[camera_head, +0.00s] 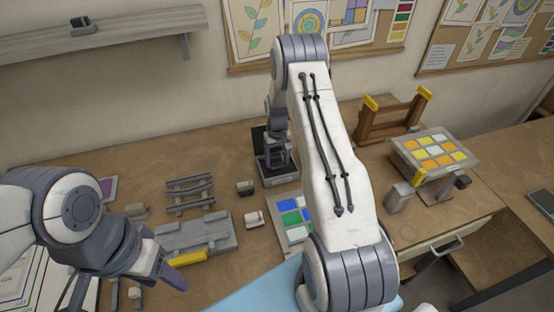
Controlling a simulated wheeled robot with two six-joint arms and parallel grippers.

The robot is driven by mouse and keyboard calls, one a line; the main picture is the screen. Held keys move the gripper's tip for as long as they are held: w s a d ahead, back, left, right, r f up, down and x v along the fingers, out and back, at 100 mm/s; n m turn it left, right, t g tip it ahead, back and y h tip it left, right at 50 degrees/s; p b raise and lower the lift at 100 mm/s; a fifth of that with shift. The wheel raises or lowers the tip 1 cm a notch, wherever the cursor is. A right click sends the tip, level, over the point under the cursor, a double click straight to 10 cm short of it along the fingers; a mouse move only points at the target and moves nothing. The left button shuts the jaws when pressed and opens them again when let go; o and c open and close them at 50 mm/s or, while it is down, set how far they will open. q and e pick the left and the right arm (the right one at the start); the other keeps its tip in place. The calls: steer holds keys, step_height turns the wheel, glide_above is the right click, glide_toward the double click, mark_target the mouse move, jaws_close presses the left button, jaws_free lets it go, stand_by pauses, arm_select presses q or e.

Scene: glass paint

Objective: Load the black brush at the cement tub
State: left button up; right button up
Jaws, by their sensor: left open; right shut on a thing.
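My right arm arches over the middle of the bench, and its gripper (277,152) points down at the back. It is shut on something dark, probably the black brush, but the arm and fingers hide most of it. Below it is a dark, grey-edged container (280,181) with a small label, which may be the cement tub. I cannot tell whether the held thing touches it. My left gripper (128,283) is open and empty at the front left, with its fingers spread above the bench.
A panel of coloured tiles (290,215) is partly hidden behind my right arm. A stand with orange and yellow tiles (433,150) and a wooden frame (390,120) are at the right.

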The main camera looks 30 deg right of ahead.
mark_target(277, 155)
steer(key=shift+f+b, duration=0.5)
steer(key=shift+f, duration=0.05)
stand_by(1.4)
steer(key=shift+r, duration=0.1)
steer(key=shift+r+p, duration=2.15)
steer(key=shift+r, duration=1.3)
